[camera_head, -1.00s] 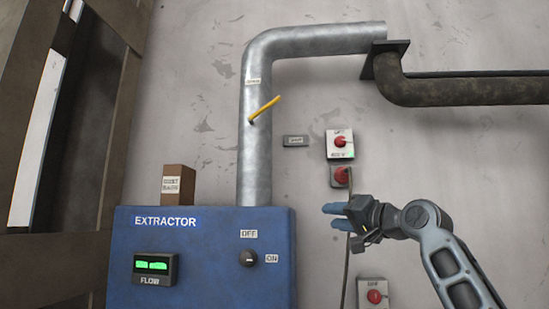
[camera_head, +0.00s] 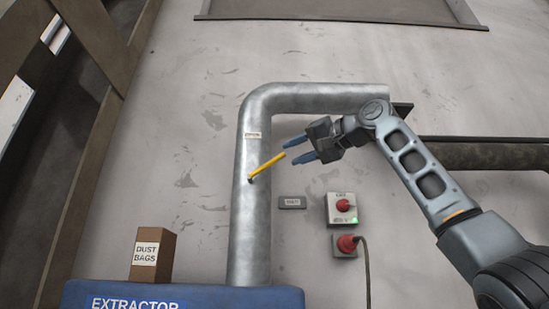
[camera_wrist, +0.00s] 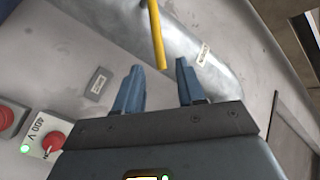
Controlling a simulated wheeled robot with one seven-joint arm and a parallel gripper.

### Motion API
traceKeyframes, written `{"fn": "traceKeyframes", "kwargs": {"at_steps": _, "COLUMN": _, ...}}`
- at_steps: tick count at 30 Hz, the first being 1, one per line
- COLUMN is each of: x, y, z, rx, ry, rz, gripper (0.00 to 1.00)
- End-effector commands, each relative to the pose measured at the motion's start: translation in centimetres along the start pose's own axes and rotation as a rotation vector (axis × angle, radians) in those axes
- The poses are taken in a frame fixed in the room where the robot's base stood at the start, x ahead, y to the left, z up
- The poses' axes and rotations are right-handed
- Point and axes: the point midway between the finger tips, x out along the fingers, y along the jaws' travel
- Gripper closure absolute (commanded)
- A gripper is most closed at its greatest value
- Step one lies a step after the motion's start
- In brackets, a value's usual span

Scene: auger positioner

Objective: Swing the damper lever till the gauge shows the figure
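The yellow damper lever (camera_head: 267,165) sticks out from the grey metal duct (camera_head: 253,210), tilted up and to the right. My gripper (camera_head: 296,149) is open and empty, just right of the lever's free end in the head view. In the wrist view the lever (camera_wrist: 157,38) comes down from the top, its tip beyond and between the two blue fingertips (camera_wrist: 158,78). I see no contact. The blue extractor box (camera_head: 190,295) shows only its top edge in the head view. The flow gauge is out of view.
A dark pipe (camera_head: 490,154) runs right behind my arm.

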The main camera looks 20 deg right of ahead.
Motion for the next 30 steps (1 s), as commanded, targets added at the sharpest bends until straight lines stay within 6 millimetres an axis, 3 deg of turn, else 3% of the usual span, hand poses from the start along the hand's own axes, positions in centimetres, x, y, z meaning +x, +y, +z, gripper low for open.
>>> {"fn": "traceKeyframes", "kwargs": {"at_steps": 10, "x": 5.0, "y": -0.1, "z": -0.1, "rx": 0.0, "ry": -0.001, "rz": 0.0, "gripper": 0.61}}
{"fn": "traceKeyframes", "kwargs": {"at_steps": 22, "x": 5.8, "y": 0.0, "z": 0.0, "rx": 0.0, "ry": 0.001, "rz": 0.0, "gripper": 0.61}}
{"fn": "traceKeyframes", "kwargs": {"at_steps": 30, "x": 5.8, "y": 0.0, "z": 0.0, "rx": 0.0, "ry": 0.001, "rz": 0.0, "gripper": 0.86}}
